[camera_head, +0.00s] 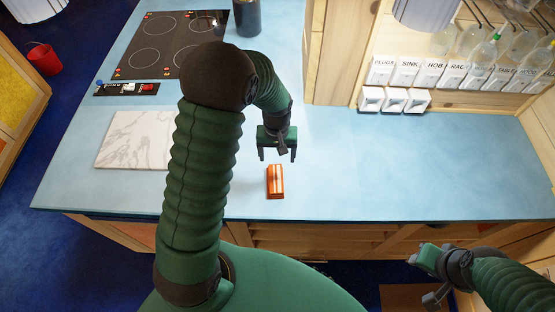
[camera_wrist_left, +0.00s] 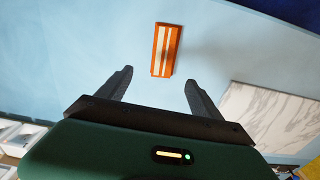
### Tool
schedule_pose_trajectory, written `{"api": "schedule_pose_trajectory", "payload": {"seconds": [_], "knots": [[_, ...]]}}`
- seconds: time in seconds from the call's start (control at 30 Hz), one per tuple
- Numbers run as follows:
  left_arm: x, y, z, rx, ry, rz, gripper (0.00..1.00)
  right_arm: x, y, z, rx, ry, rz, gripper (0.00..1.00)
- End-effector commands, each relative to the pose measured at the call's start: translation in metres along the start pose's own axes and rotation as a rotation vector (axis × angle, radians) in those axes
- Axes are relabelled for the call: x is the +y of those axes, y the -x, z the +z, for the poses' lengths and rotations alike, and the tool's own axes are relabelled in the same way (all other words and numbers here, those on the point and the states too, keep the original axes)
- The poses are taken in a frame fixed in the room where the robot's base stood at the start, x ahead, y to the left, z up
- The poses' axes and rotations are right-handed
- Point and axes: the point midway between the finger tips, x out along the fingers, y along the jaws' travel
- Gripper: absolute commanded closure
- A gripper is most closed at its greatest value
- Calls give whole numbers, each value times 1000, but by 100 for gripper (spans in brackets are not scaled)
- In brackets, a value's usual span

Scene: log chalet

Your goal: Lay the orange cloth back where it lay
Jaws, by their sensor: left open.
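The orange cloth (camera_head: 275,182), with pale stripes, lies folded on the light blue counter near its front edge. It also shows in the left wrist view (camera_wrist_left: 166,50), beyond the fingertips and apart from them. My left gripper (camera_head: 277,158) is open and empty, a little behind the cloth in the head view and above the counter. Its two dark fingers (camera_wrist_left: 158,82) are spread in the left wrist view. My right gripper (camera_head: 418,256) is low at the right, in front of the counter and away from the cloth; its jaw opening is not clear.
A white marble board (camera_head: 125,139) lies left of the cloth, partly behind my left arm. A black hob (camera_head: 170,45) and a dark pot (camera_head: 246,17) are behind. White switches and small white boxes (camera_head: 394,100) line the back right. The counter right of the cloth is clear.

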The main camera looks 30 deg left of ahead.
Motion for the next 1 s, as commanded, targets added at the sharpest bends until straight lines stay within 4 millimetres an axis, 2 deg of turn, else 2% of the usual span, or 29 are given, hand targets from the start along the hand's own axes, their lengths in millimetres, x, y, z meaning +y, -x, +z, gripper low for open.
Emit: {"api": "schedule_pose_trajectory", "payload": {"seconds": [0.07, 0.2, 0.33, 0.43, 0.63, 0.77, 0.93, 1.0], "knots": [[8, 23, 19, 34, -81, 13, 25, 0, 0, 0, 0, 0, 0, 64], [19, 64, 77, 128, -314, 43, 25, 0, 0, 0, 0, 1, 0, 64], [18, 82, 120, 195, -477, 59, 25, 0, 0, 0, 0, 1, 0, 64], [17, 84, 132, 213, -526, 61, 25, 0, 0, 0, 0, 1, 0, 64], [17, 84, 132, 212, -529, 61, 25, 0, 0, 0, 0, 0, 0, 64], [17, 67, 132, 212, -527, 61, 25, 0, -15, 3, 1, 0, 0, 64], [17, 6, 133, 211, -526, 61, 25, 0, -75, 18, 0, 0, 0, 64], [17, -6, 133, 211, -526, 61, 25, 0, -87, 21, -1, 0, 0, 64]]}}
